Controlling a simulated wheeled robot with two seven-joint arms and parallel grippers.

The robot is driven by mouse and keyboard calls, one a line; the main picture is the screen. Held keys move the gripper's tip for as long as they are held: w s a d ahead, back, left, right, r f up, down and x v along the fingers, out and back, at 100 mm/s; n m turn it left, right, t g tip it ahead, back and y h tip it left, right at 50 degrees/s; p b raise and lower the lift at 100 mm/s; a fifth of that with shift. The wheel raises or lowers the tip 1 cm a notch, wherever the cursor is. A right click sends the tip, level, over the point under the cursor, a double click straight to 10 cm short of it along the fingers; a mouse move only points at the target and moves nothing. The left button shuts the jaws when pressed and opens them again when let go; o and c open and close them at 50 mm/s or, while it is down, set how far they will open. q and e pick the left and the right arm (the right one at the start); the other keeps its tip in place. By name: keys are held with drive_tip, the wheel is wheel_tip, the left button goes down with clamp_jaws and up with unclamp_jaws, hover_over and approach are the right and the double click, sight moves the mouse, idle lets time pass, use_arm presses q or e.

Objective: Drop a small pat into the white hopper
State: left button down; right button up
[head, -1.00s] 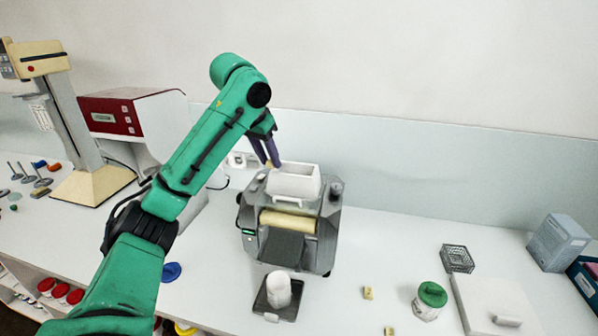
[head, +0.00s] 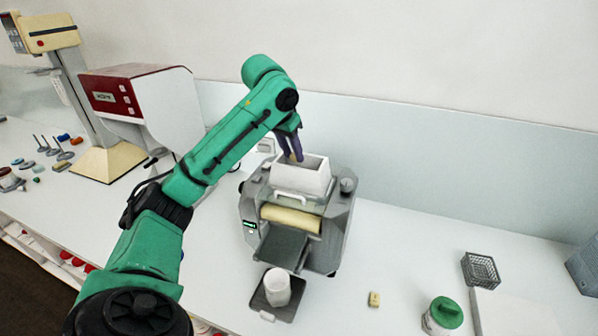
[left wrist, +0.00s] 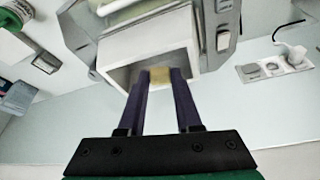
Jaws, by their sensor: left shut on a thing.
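My left gripper (head: 295,157) is shut on a small yellow pat (left wrist: 160,75), which sits between the dark fingertips in the left wrist view. The white hopper (head: 302,182) is an open box on top of the grey mill (head: 335,225). In the head view the fingertips are at the hopper's open top, near its back left. In the left wrist view the hopper (left wrist: 128,48) opens around and behind the fingertips. How deep the pat is inside cannot be told. Another yellow pat (head: 374,299) lies on the bench at the right. My right gripper is not in view.
A white cup (head: 277,288) stands on a dark tray in front of the mill. A green-lidded jar (head: 443,315) and a wire basket (head: 481,269) are to the right. A red and white machine (head: 140,105) stands at the left. The bench right of the mill is mostly clear.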

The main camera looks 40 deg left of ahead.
use_arm(q)
drive_tip(key=c, duration=0.8)
unclamp_jaws()
drive_tip(key=shift+c, duration=0.2)
drive_tip(key=o, duration=0.3)
drive_tip(key=shift+s+r, duration=0.2)
drive_tip(key=shift+s, duration=0.1)
drive_tip(key=shift+s+r, duration=0.1)
drive_tip(key=shift+s, duration=0.2)
drive_tip(key=v, duration=1.4)
drive_tip(key=shift+s+r, duration=0.2)
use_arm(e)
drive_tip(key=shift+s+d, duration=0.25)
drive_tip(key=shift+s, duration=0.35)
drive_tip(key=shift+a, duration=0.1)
